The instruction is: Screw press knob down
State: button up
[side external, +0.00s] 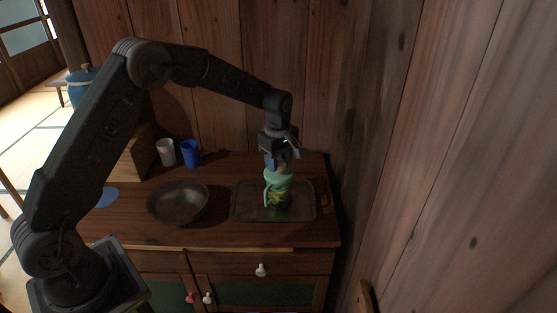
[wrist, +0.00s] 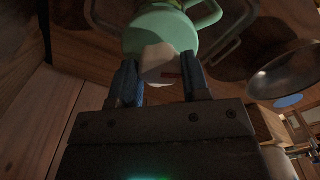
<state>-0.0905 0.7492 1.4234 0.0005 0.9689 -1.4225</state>
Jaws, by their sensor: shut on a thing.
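A green press (side external: 278,191) with a side handle stands upright on a dark tray (side external: 241,208). Its round green top (wrist: 186,37) and handle (wrist: 209,13) also show in the wrist view. A pale knob (wrist: 158,61) sits on that top. My gripper (side external: 282,160) points down from directly above the press. In the wrist view my gripper (wrist: 159,72) has one finger on each side of the knob and is shut on it. In the side view the fingers hide the knob. I cannot tell how far down its screw the knob sits.
A dark metal bowl (side external: 178,203) stands left of the tray. A white cup (side external: 166,153) and a blue cup (side external: 191,154) stand behind it. The wooden wall (side external: 317,105) rises close behind and to the right of the press. The cabinet top's front strip is clear.

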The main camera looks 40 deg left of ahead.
jog(key=m, duration=0.6)
jog(key=shift+m, duration=0.3)
jog(key=m, duration=1.1)
jog(key=shift+m, duration=0.4)
jog(key=m, duration=1.2)
jog(key=shift+m, duration=0.3)
jog(key=m, duration=1.2)
jog(key=shift+m, duration=0.4)
jog(key=m, duration=0.5)
jog(key=shift+m, duration=0.6)
